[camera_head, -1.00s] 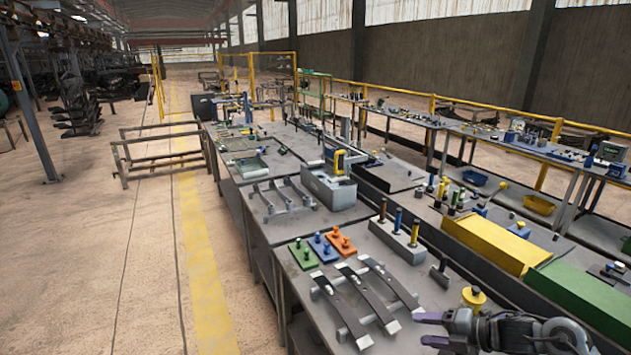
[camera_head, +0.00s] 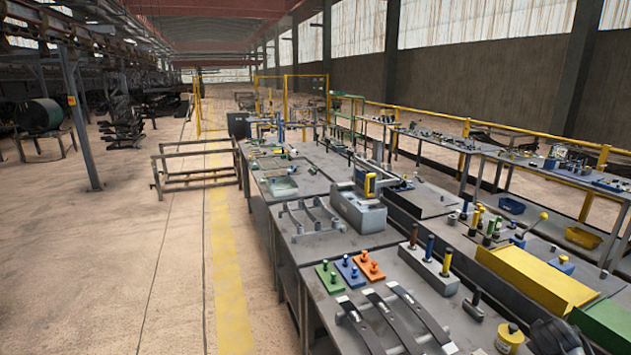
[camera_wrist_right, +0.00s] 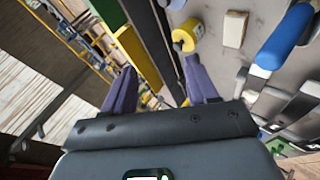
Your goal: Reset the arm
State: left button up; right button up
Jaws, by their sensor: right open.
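My right gripper (camera_wrist_right: 160,88) shows in the right wrist view with its two purple fingers spread wide apart and nothing between them. In the head view only a dark part of my right arm (camera_head: 560,338) shows at the bottom right edge, and its fingers are out of frame. My left arm and gripper are in neither view.
A yellow cylinder (camera_head: 510,338) stands on the near bench by my right arm; it also shows in the right wrist view (camera_wrist_right: 187,38). Curved dark springs (camera_head: 385,318) lie on a rack beside it. The left floor is open.

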jog(key=s+d+m+g, duration=0.2)
jog(key=s+m+g, duration=0.1)
jog(key=s+m, duration=0.2)
jog(key=s+a+f+n+y, duration=0.2)
jog(key=s+a+f, duration=0.3)
jog(key=a+f, duration=0.5)
jog(key=s+a+f+n+y, duration=0.15)
jog(key=s+a+f, duration=0.35)
jog(key=a, duration=0.8)
jog(key=s+a+f+n+y, duration=0.2)
jog(key=s+a+f+y, duration=0.1)
jog(key=s+a, duration=0.85)
jog(key=s+a+r+m+y, duration=0.1)
jog(key=s+a+r+y, duration=0.15)
jog(key=s+a, duration=0.55)
notch_tip(320, 180, up, 23)
jog(key=d+h+p, duration=0.1)
jog(key=p, duration=2.1)
jog(key=shift+s+d+t, duration=0.15)
jog(key=shift+s+t, duration=0.25)
